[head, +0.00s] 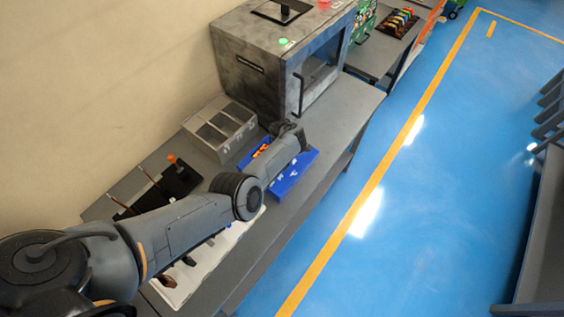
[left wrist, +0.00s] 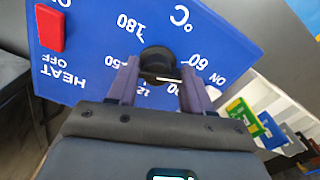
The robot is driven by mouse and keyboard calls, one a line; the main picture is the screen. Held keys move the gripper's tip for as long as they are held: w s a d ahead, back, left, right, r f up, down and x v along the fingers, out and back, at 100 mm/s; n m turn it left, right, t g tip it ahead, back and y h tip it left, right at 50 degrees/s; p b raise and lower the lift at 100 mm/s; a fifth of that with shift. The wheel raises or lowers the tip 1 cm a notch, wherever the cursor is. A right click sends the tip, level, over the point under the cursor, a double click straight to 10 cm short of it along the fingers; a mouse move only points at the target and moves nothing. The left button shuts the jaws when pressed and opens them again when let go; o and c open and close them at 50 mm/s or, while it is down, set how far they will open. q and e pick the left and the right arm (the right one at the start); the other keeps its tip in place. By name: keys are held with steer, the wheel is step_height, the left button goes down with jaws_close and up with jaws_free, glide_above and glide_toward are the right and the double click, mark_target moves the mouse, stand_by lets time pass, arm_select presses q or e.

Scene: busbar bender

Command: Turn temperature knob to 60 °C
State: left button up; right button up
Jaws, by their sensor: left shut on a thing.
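The blue control panel (head: 297,180) lies on the bench under my left arm, and it fills the top of the left wrist view (left wrist: 90,58). The black round temperature knob (left wrist: 158,60) sits in a ring of white numbers, upside down in this view. Its white mark points to the lower right, near the 60 and 90 labels; the exact reading is hard to tell. My left gripper (left wrist: 160,70) is shut on the knob, one finger on each side. In the head view the knob and fingertips are hidden by my arm. My right gripper is not in view.
A red heat switch (left wrist: 51,28) stands out on the panel beside the knob. A grey oven-like box (head: 265,75) with a door handle stands behind the panel. A grey divided tray (head: 220,128) and a black tool holder (head: 180,180) are to the left.

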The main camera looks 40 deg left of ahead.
arm_select(q)
steer(key=shift+n+b, duration=0.4)
steer(key=shift+n, duration=0.8)
steer(key=o, duration=1)
steer(key=shift+o, duration=0.2)
step_height(320, 180, up, 9)
steer(key=p, duration=0.2)
steer(key=shift+p, duration=0.35)
steer(key=shift+r, duration=0.9)
